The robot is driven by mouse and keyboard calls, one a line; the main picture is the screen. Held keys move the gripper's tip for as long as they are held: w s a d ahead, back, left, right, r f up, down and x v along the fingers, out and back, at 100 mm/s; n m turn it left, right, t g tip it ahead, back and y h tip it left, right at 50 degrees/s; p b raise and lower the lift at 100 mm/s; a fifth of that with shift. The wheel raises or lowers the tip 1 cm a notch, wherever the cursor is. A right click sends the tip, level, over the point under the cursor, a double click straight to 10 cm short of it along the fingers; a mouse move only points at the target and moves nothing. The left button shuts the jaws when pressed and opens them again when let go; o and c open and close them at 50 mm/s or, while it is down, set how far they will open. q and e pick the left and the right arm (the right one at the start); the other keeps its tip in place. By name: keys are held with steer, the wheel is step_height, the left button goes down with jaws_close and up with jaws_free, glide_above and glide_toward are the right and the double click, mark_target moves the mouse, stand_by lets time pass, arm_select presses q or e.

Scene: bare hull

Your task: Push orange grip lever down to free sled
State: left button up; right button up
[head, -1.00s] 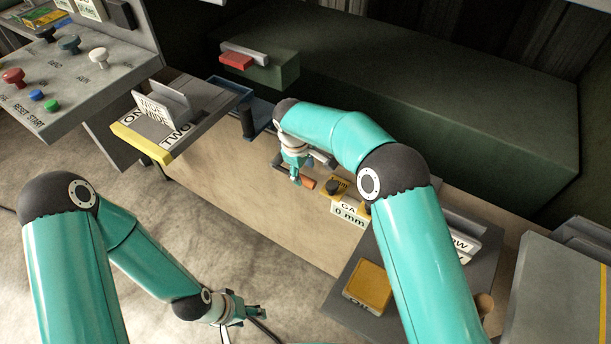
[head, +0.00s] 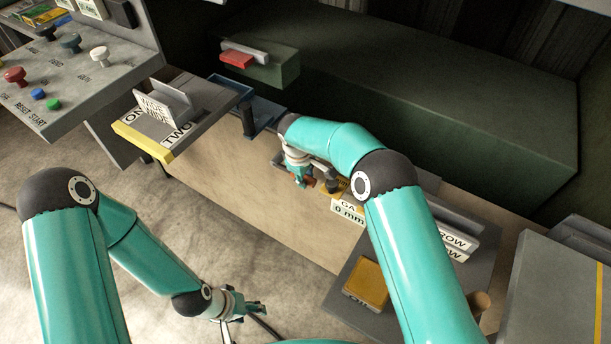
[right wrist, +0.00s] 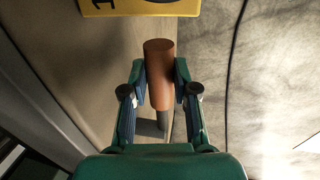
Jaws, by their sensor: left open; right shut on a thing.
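The orange grip lever (right wrist: 159,72) stands between the two fingers of my right gripper (right wrist: 160,95) in the right wrist view, and the fingers are closed on its sides. In the head view my right gripper (head: 302,180) sits over the lever at the front edge of the bench, and only a little orange (head: 308,182) shows past the fingers. A dark bar shows below the grip in the wrist view. My left gripper (head: 250,308) is open and empty, low over the floor at the bottom of the head view. I cannot make out the sled.
A yellow-topped gauge block marked 0 mm (head: 347,211) is just right of my right gripper. A blue bracket (head: 250,115) lies to the left. A yellow pad (head: 367,284) is on the grey plate nearer me. A button panel (head: 60,85) stands at far left.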

jaws_close()
steer(key=f+b, duration=0.1)
steer(key=b, duration=0.1)
steer(key=shift+f+b, duration=0.15)
steer(key=shift+b, duration=0.15)
steer(key=shift+f+t+y+b, duration=0.15)
steer(key=shift+t+y+b, duration=0.25)
steer(key=shift+y+b, duration=0.15)
steer(key=shift+s, duration=0.1)
steer(key=o, duration=1)
jaws_free()
steer(key=v, duration=1.2)
steer(key=shift+c, duration=0.2)
